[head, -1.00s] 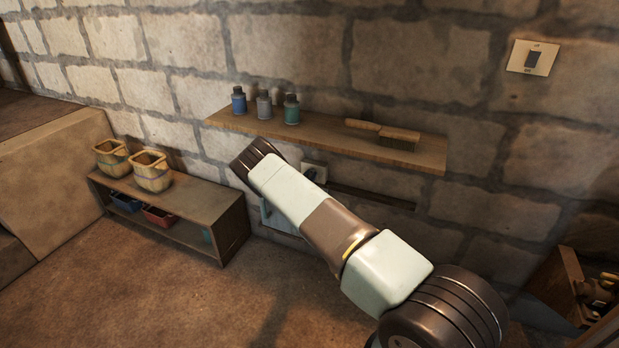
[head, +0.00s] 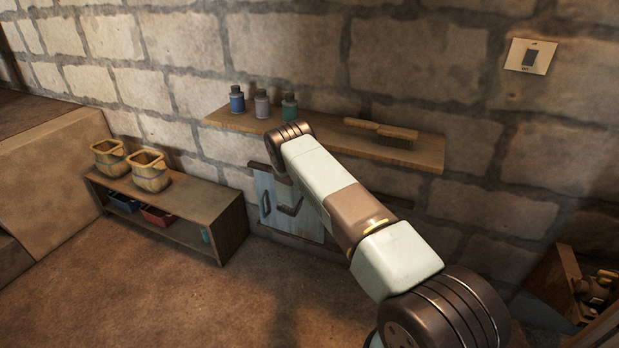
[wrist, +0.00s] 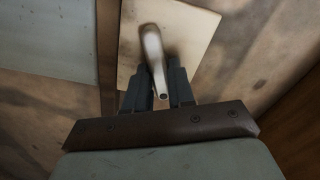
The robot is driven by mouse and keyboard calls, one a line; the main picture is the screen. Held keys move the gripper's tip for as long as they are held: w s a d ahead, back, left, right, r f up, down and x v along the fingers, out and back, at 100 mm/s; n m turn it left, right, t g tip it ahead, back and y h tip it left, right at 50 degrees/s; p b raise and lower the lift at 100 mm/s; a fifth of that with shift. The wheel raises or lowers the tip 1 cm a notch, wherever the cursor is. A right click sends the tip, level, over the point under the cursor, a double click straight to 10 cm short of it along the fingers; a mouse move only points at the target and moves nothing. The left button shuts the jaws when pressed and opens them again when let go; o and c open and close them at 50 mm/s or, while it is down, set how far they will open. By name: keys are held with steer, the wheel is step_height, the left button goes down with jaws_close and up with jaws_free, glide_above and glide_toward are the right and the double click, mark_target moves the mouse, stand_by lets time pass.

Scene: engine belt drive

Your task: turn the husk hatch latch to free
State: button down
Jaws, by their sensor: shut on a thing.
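In the wrist view a pale metal latch lever (wrist: 152,48) stands on a square cream plate (wrist: 186,22). My gripper (wrist: 160,92) is shut on the lever's lower end, one dark finger on each side. The pale blue-grey hatch (wrist: 52,35) lies left of the plate in the wrist view. My arm hides the latch and most of my gripper there. I cannot read any marks on the plate.
A wooden shelf (head: 330,140) above the hatch holds several small bottles (head: 262,102) and a brush (head: 385,130). A low bench (head: 205,195) with two baskets (head: 148,170) stands left. A wooden box (head: 560,285) stands right.

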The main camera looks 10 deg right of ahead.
steer(key=shift+s+f+m, duration=0.1)
steer(key=shift+f+m, duration=0.1)
steer(key=shift+m, duration=0.95)
steer(key=shift+s+f+m, duration=0.1)
steer(key=shift+f+m, duration=0.1)
steer(key=shift+m, duration=0.95)
steer(key=c, duration=1.2)
jaws_free()
steer(key=shift+f, duration=0.1)
steer(key=shift+c, duration=0.2)
steer(key=shift+o, duration=0.9)
steer(key=shift+w, duration=0.1)
steer(key=v, duration=1.3)
steer(key=shift+s+a, duration=0.2)
steer(key=shift+s, duration=0.1)
